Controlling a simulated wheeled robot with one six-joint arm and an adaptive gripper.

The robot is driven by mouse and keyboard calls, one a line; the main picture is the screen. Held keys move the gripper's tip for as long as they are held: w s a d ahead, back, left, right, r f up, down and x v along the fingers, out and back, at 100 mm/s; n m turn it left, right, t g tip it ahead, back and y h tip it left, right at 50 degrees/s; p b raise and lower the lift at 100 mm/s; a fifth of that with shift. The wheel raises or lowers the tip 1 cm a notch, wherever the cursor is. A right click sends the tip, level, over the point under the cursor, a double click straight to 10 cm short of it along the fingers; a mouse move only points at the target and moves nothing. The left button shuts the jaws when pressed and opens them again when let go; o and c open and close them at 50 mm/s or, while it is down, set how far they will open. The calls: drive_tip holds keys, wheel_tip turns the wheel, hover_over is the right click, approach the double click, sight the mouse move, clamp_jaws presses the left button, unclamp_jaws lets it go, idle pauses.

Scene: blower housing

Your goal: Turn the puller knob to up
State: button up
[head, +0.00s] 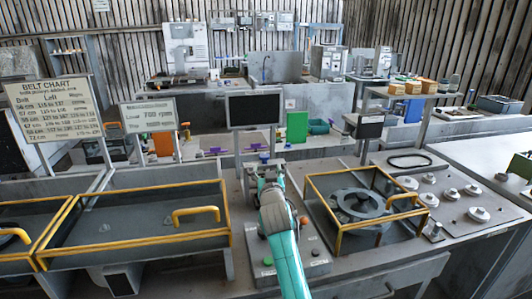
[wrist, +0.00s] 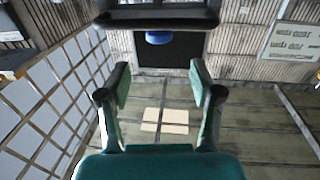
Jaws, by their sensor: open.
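My teal arm reaches forward over the middle bench in the head view, ending at my gripper (head: 264,172). In the wrist view my gripper (wrist: 160,78) has its two fingers well apart, with nothing between them. A small blue rounded piece (wrist: 158,37) shows beyond the fingertips, under a dark bar (wrist: 158,18) and in front of a black panel. It may be the puller knob, but I cannot tell for sure. A small blue piece (head: 264,157) also shows just past my gripper in the head view. My arm hides part of the bench there, and the knob's setting cannot be read.
A yellow-framed open bin (head: 338,217) with a round grey part stands right of my arm. A long yellow-railed tray (head: 140,235) lies to the left. A black screen (head: 254,110) stands on a post behind my gripper. Several metal knobs dot the right bench.

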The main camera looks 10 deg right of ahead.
sight(267, 158)
drive_tip(key=w, duration=0.3)
drive_tip(key=w+d, duration=0.1)
drive_tip(key=w, duration=0.6)
drive_tip(key=shift+w+d, duration=0.2)
drive_tip(key=c, duration=1.2)
drive_tip(key=shift+o, duration=0.2)
drive_tip(key=shift+f+n+y, duration=0.15)
drive_tip(key=shift+n+y, duration=0.65)
drive_tip(key=shift+y, duration=0.5)
drive_tip(key=shift+f+n+y, duration=0.1)
drive_tip(key=shift+n+y, duration=1.4)
drive_tip(key=shift+y, duration=0.8)
drive_tip(key=o, duration=1.2)
drive_tip(key=shift+c, duration=0.2)
